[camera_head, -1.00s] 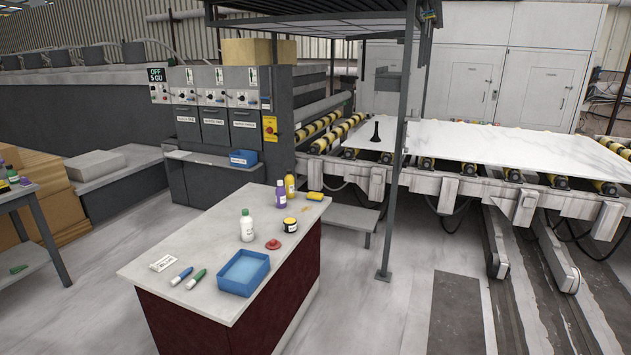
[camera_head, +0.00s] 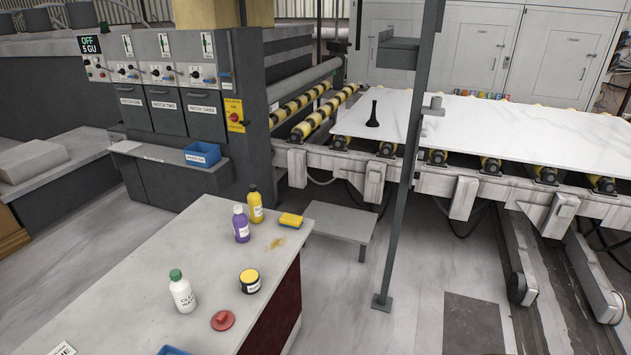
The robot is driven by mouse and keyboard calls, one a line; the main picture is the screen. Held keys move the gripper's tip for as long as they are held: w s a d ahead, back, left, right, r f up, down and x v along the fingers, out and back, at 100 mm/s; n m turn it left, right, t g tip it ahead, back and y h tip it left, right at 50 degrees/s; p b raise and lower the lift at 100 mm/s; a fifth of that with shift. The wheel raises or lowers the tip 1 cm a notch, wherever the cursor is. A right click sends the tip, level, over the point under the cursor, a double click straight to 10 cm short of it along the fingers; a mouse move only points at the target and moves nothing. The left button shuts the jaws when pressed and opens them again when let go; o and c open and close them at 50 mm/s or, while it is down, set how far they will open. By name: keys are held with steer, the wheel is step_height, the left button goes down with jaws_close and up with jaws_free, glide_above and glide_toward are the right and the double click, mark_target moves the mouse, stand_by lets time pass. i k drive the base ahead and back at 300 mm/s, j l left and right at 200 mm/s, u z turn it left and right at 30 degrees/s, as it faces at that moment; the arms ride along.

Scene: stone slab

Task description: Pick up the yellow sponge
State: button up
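The yellow sponge (camera_head: 291,220) lies on the far right corner of the grey-topped table (camera_head: 150,265), near its edge. It has a darker layer along its lower side. A brownish-yellow stain (camera_head: 277,243) is on the tabletop just in front of it. My gripper does not show in this view.
Left of the sponge stand a yellow bottle (camera_head: 256,205) and a purple bottle (camera_head: 241,224). Nearer are a yellow-lidded jar (camera_head: 249,281), a white bottle (camera_head: 182,291) and a red round object (camera_head: 222,320).

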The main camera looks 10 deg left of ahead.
mark_target(289, 220)
steer(key=i+l, duration=0.1)
steer(key=i, duration=1.45)
steer(key=i+u, duration=0.2)
steer(key=u, duration=0.2)
steer(key=i+u, duration=0.25)
steer(key=u, duration=0.15)
steer(key=i+u, duration=0.2)
steer(key=u, duration=0.2)
steer(key=i+l+u, duration=0.15)
steer(key=u, duration=0.2)
steer(key=i+u, duration=0.6)
steer(key=u, duration=0.25)
steer(key=k+l, duration=0.05)
